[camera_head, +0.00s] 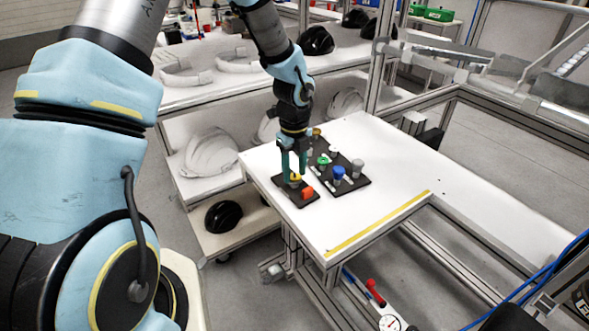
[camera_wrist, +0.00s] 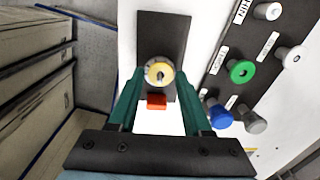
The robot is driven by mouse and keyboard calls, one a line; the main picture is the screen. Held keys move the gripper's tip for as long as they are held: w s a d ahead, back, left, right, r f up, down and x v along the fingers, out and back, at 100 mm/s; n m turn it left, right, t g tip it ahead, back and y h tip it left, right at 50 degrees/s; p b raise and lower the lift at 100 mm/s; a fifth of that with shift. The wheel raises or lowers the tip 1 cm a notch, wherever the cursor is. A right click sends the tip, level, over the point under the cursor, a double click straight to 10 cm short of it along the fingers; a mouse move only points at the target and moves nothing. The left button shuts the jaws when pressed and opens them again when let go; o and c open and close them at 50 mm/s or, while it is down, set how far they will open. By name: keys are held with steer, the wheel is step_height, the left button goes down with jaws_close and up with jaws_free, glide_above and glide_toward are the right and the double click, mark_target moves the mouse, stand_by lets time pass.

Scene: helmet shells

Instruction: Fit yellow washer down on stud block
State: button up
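The yellow washer (camera_wrist: 158,73) sits over a dark base plate (camera_wrist: 165,32) in the wrist view, with a grey stud tip showing in its centre. It also shows low between my fingers in the head view (camera_head: 295,178). My gripper (camera_wrist: 160,74) has one green finger on each side of the washer, with a thin gap seeming to show at each side. It points down over the plate in the head view (camera_head: 294,179). A red block (camera_wrist: 157,102) is on the same plate beside the washer. How far down the washer sits on the stud is unclear.
A dark board (camera_head: 352,184) with labelled pegs lies to the right. It carries a green collar (camera_wrist: 242,72), a blue knob (camera_wrist: 219,117) and grey pegs. The white table (camera_head: 375,140) is clear beyond it. Shelves with helmet shells (camera_head: 208,153) stand at the left.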

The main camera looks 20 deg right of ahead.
steer(key=o, duration=0.4)
steer(key=shift+c, duration=0.2)
step_height(320, 180, up, 11)
steer(key=b, duration=0.2)
steer(key=shift+a+f, duration=0.1)
stand_by(0.4)
steer(key=s+a+r+n, duration=0.1)
steer(key=s+a+n, duration=0.1)
steer(key=a+n, duration=1.3)
steer(key=s+a+r+n+t, duration=0.1)
steer(key=s+a+n, duration=0.1)
steer(key=a+n, duration=1.3)
steer(key=shift+r+n+t, duration=0.3)
steer(key=shift+r+n, duration=0.1)
steer(key=shift+n, duration=0.7)
